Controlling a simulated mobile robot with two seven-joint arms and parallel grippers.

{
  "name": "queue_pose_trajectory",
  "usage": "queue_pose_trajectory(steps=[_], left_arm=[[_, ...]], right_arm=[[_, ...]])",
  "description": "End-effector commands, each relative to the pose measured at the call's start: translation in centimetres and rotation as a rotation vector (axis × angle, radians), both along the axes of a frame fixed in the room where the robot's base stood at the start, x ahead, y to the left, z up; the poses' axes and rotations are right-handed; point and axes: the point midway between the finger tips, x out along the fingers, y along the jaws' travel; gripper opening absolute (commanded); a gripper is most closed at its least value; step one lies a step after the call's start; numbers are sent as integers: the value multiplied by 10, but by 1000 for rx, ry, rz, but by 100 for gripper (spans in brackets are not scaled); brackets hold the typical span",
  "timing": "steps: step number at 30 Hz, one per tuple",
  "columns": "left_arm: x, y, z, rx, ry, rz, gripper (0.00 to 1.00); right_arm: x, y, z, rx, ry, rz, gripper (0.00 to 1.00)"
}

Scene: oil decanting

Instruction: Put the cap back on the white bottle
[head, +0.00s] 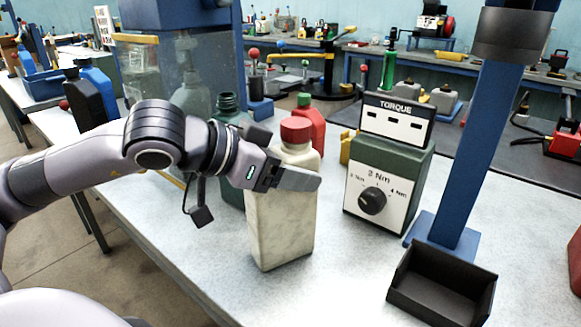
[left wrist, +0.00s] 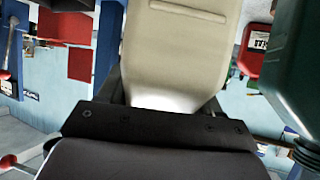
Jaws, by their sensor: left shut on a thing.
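The white bottle (head: 282,232) stands upright on the bench, cream-white and rectangular. A red cap (head: 296,130) sits at its top; I cannot tell how tightly it is seated. My left gripper (head: 300,177) reaches in from the left and is shut on the bottle's upper body, below the cap. Its near finger crosses the bottle's front and hides part of it. In the left wrist view the pale bottle (left wrist: 180,50) fills the space beyond the dark gripper body; the cap is not visible there. My right gripper is not in view.
A dark green bottle (head: 229,108) stands behind my left wrist, and a red bottle (head: 311,124) with a green cap stands behind the white one. A torque tester (head: 390,165), a blue post (head: 470,150) and a black tray (head: 440,290) are to the right.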

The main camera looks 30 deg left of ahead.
Motion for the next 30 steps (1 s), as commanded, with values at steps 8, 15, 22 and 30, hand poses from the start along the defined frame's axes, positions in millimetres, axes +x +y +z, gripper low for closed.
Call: queue_pose_trajectory(steps=[8,15,22,30], left_arm=[[0,0,-2,0,1,0,90],[0,0,0,0,1,0,90],[-7,7,3,3,1,4,90],[-23,13,12,5,1,3,90]], right_arm=[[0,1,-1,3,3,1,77],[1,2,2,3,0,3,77],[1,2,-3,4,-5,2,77],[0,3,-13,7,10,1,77]])
